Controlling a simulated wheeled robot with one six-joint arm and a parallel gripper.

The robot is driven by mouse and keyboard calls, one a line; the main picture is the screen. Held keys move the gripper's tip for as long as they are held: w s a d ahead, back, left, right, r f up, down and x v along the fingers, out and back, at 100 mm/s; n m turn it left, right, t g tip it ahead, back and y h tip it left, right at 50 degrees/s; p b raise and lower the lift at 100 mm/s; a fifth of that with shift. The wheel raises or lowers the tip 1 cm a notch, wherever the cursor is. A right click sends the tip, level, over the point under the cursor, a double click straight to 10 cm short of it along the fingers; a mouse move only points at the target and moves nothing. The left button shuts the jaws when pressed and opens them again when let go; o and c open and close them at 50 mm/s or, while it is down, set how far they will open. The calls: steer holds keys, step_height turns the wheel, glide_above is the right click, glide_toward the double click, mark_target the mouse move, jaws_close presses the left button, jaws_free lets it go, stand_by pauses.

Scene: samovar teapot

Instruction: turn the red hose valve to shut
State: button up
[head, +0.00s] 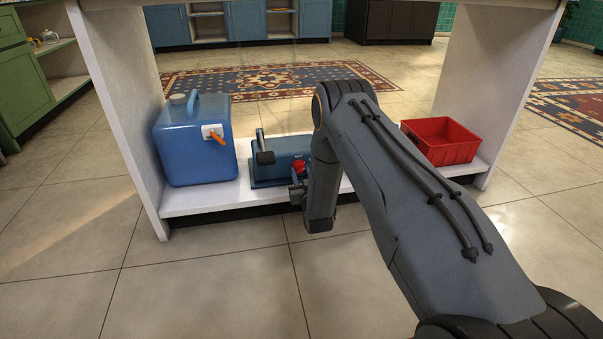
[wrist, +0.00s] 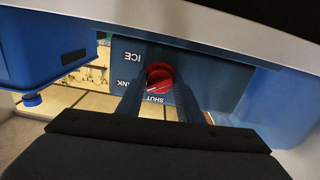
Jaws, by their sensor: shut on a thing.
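The red hose valve (head: 298,168) is a round knob on the front of a dark blue box (head: 278,157) on the low white shelf. In the wrist view the red valve (wrist: 159,73) sits between my two finger tips, with upside-down labels around it: ICE, a partly hidden one ending in NK, and SHUT. My gripper (wrist: 158,94) is shut on the knob; it also shows in the head view (head: 298,186), partly behind my arm. A pale mark shows on the knob's edge on the SHUT side, but its exact pointing is hard to tell.
A black lever (head: 264,148) rises from the valve box. A red crate (head: 440,150) is at the right. White side panels bound the shelf; the floor in front is clear.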

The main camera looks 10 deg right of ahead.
steer(key=n+p, duration=0.3)
steer(key=n, duration=0.2)
steer(key=shift+d+r+n+p, duration=0.1)
steer(key=shift+n+p, duration=0.3)
steer(key=n+p, duration=0.2)
steer(key=n, duration=0.3)
steer(key=shift+n, duration=0.4)
steer(key=o, duration=1.1)
steer(key=shift+c, duration=0.2)
steer(key=shift+s+p, duration=0.1)
steer(key=shift+p, duration=0.2)
steer(key=s+p, duration=0.3)
steer(key=s, duration=0.4)
steer(key=shift+s, duration=0.35)
